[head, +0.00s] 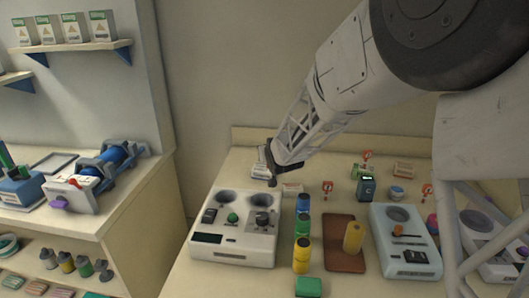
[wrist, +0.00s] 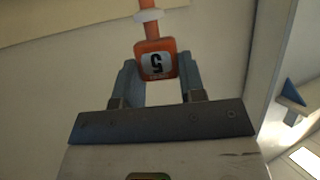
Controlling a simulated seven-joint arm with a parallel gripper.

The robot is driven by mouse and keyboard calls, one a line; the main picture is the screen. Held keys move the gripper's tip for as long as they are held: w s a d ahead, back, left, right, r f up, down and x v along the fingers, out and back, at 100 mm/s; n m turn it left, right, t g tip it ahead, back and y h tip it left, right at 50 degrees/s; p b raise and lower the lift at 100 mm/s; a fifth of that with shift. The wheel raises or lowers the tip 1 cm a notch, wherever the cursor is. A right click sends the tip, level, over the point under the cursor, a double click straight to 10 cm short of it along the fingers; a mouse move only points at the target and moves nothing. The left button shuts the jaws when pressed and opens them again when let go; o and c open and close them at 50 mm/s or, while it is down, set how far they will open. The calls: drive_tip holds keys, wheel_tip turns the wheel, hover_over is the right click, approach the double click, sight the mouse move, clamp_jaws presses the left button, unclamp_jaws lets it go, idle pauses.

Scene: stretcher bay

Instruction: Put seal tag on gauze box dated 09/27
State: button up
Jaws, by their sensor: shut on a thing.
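My gripper (head: 272,178) is over the back left of the bench, above the white console. In the wrist view, my gripper (wrist: 158,82) is shut on an orange-red tag (wrist: 155,50) with an upside-down 5 on a pale label. A white disc and an orange stem extend beyond it. I take it to be the seal tag; in the head view it is too small to make out. Several white and green gauze boxes (head: 74,27) stand on the upper left shelf. Their dates are too small to read. A small pale box (head: 261,162) stands partly behind my gripper.
Below my gripper is the white console (head: 236,229) with two round wells. Blue, green and yellow cylinders, a brown tray (head: 345,258), a second console (head: 405,243) and several small red-topped items (head: 327,187) crowd the bench. A blue-and-white device (head: 112,160) sits on the left counter.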

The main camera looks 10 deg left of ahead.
drive_tip(key=w+a, duration=0.2)
drive_tip(key=w, duration=0.4)
drive_tip(key=shift+w+a+f, duration=0.15)
drive_tip(key=shift+w+f, duration=0.15)
drive_tip(key=shift+f, duration=1.75)
drive_tip(key=shift+f, duration=0.15)
drive_tip(key=o, duration=0.9)
drive_tip(key=shift+s, duration=0.1)
drive_tip(key=s+d+r, duration=0.1)
drive_tip(key=s+r, duration=0.3)
drive_tip(key=r, duration=0.5)
drive_tip(key=shift+d, duration=0.4)
drive_tip(key=shift+r, duration=0.1)
